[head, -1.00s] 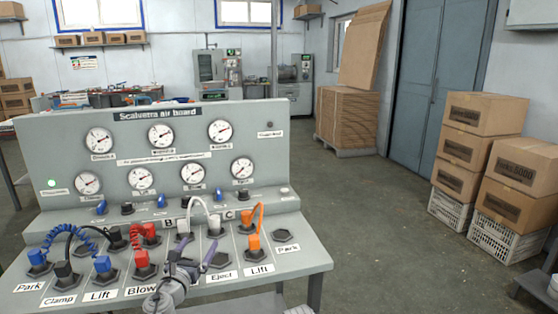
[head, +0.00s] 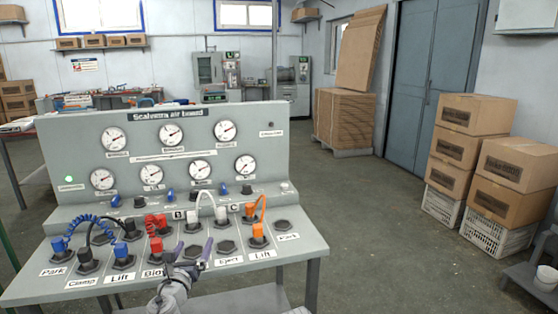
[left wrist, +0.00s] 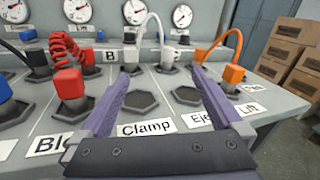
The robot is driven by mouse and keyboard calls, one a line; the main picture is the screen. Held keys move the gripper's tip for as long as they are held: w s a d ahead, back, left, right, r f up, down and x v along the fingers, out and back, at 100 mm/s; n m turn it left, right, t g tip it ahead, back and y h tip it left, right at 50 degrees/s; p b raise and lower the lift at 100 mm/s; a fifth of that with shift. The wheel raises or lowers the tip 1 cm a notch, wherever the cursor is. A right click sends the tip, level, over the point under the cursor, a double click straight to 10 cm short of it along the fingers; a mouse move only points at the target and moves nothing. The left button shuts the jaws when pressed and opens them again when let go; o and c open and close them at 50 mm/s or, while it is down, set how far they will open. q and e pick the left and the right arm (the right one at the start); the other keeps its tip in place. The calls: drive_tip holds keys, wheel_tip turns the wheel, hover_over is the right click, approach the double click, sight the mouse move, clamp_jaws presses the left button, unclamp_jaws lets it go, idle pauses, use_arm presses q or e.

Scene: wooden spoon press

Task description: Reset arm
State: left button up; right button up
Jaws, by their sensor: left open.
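The grey air board (head: 100,130) stands ahead with gauges above a sloped shelf of labelled hexagonal sockets. My left gripper (head: 193,250) is open and empty at the shelf's front, between the Blow and Eject labels. In the left wrist view its two purple fingers (left wrist: 165,85) frame an empty socket (left wrist: 141,105) above the Clamp label (left wrist: 146,129). A red plug (left wrist: 70,85) with a coiled hose stands to the left. An orange plug (left wrist: 233,75) stands to the right. A white hose (head: 206,195) arches behind the gripper. My right gripper is in neither view.
Blue (head: 121,250) and black plugs (head: 87,262) fill sockets at the shelf's left. Stacked cartons (head: 470,130) on white crates stand at the right. Grey floor is clear between board and cartons. A dark low stand (head: 530,287) edges in at the lower right.

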use_arm(q)
drive_tip(key=r+n, duration=0.1)
drive_tip(key=r+n+y+p, duration=0.1)
drive_tip(key=shift+a+n, duration=0.15)
drive_tip(key=shift+n, duration=0.25)
drive_tip(key=s+d+f+n+g+p, duration=0.1)
drive_tip(key=s+d+n+g+p, duration=0.8)
drive_tip(key=s+n, duration=0.3)
drive_tip(key=s+d+n+g+p, duration=0.9)
drive_tip(key=s+n+p, duration=0.3)
drive_tip(key=n, duration=0.3)
drive_tip(key=shift+s+d+f+n+y, duration=0.2)
drive_tip(key=shift+s+f+n+y, duration=0.1)
drive_tip(key=shift+s+f, duration=0.15)
